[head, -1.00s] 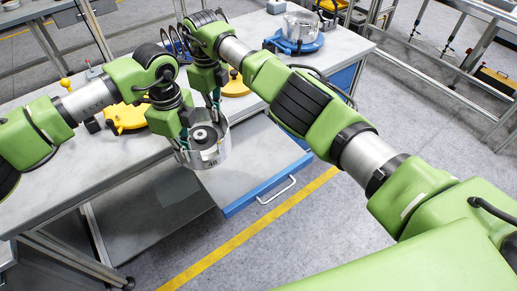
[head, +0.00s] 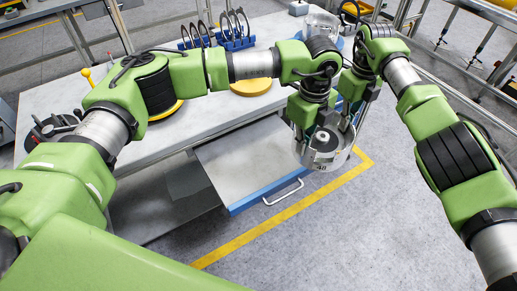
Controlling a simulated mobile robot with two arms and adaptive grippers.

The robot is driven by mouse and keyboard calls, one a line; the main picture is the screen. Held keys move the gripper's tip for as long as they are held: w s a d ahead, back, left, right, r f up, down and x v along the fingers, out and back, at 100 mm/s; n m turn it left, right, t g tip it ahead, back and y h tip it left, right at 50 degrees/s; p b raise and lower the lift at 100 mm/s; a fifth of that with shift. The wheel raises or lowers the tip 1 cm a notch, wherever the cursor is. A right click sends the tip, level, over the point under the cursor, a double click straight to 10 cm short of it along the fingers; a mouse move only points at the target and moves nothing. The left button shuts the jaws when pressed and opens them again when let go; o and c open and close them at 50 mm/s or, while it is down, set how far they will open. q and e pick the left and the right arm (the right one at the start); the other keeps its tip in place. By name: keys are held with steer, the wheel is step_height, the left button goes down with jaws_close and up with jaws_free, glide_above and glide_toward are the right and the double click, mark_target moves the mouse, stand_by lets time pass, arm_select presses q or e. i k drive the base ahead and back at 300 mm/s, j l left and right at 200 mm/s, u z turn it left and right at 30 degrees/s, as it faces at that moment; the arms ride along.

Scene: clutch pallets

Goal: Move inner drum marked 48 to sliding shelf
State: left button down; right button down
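The metallic inner drum (head: 318,159), a shallow open cylinder with a dark hub inside, has a partly legible 48 on its front wall. My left gripper (head: 306,137) and my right gripper (head: 347,127) are both shut on its rim, at the left and right sides. The drum appears roughly level and held up in the air; in the picture it lies against the floor right of the sliding shelf. The sliding shelf (head: 235,160), a grey pull-out board with a blue front edge and silver handle, stands out from the bench with its top bare. Finger contacts are partly hidden.
The grey workbench (head: 75,97) runs behind the shelf. It carries a blue rack with black rings (head: 235,44), a yellow round fixture (head: 250,87) and a clear cylinder (head: 320,24). A yellow line (head: 270,231) marks open floor in front.

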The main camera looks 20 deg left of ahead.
mark_target(257, 157)
steer(key=j+z, duration=0.25)
steer(key=j, duration=1.15)
